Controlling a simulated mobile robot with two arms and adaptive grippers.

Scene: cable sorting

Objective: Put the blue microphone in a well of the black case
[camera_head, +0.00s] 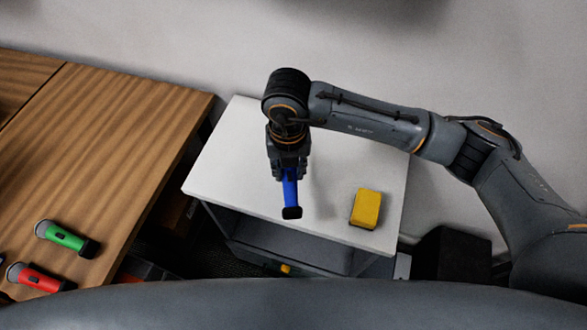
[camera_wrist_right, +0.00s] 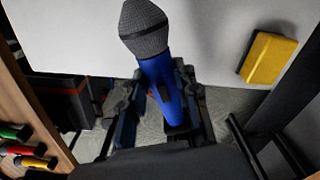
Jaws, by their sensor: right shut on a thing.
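The blue microphone (camera_head: 290,190) is in my right gripper (camera_head: 289,173), which is shut on its blue body over the white table. In the head view its black end points toward the table's near edge, and the gripper hides its other end. In the right wrist view the microphone (camera_wrist_right: 166,92) shows its grey mesh head, which sticks out past the fingers (camera_wrist_right: 160,85). I cannot make out a black case with wells in either view. My left gripper is not in view.
The white table (camera_head: 235,150) holds a yellow block (camera_head: 366,208) to the right of the microphone. A wooden table (camera_head: 110,130) at left carries a green microphone (camera_head: 66,237) and a red microphone (camera_head: 38,277). A dark gap separates the tables.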

